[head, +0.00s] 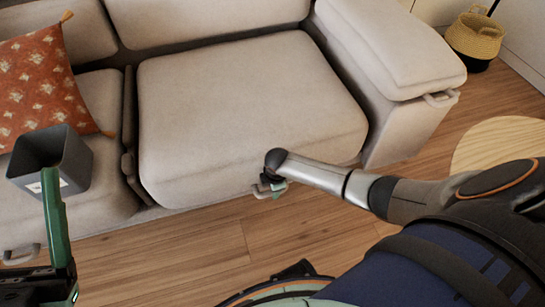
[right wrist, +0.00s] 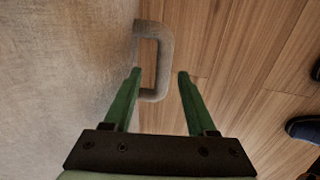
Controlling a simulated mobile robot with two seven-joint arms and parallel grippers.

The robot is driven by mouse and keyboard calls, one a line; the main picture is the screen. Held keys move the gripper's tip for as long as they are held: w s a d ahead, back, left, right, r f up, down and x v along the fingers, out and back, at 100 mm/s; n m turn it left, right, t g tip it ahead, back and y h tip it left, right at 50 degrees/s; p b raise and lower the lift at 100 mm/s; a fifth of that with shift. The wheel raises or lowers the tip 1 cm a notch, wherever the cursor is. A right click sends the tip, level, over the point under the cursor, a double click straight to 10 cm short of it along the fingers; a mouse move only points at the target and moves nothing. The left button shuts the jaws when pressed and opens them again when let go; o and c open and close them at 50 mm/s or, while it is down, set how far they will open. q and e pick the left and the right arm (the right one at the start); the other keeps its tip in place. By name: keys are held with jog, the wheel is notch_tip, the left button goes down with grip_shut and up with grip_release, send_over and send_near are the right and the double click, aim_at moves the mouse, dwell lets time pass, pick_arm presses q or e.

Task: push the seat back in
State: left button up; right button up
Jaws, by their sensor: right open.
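The beige sofa seat (head: 245,105) in the head view stands out past the seat to its left. A grey loop handle (right wrist: 163,60) sits on its front face, which fills the left of the right wrist view (right wrist: 60,80). My right gripper (right wrist: 160,72) is open, with the near end of the handle between its fingers; I cannot tell whether they touch it. In the head view my right gripper (head: 270,187) is at the seat's front edge, mostly hidden by its wrist. My left gripper (head: 50,178) is at the left, its green finger overlapping a dark grey open box.
The dark grey box (head: 70,160) appears in front of the left seat; I cannot tell whether it is held. A red patterned cushion (head: 40,85) lies behind it. A round wooden table (head: 500,140) and a basket (head: 474,38) are at the right. Wood floor (head: 190,255) is clear before the sofa.

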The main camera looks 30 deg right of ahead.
pick_arm(q)
notch_tip(320, 180, up, 6)
jog(key=m+p, duration=0.1)
jog(key=p, duration=0.4)
jog(key=shift+s+a+r+h, duration=0.15)
jog(key=shift+a+r+h, duration=0.1)
jog(key=shift+a+h, duration=0.05)
pick_arm(e)
notch_tip(320, 180, up, 10)
jog(key=s, duration=0.2)
jog(key=shift+a, duration=0.15)
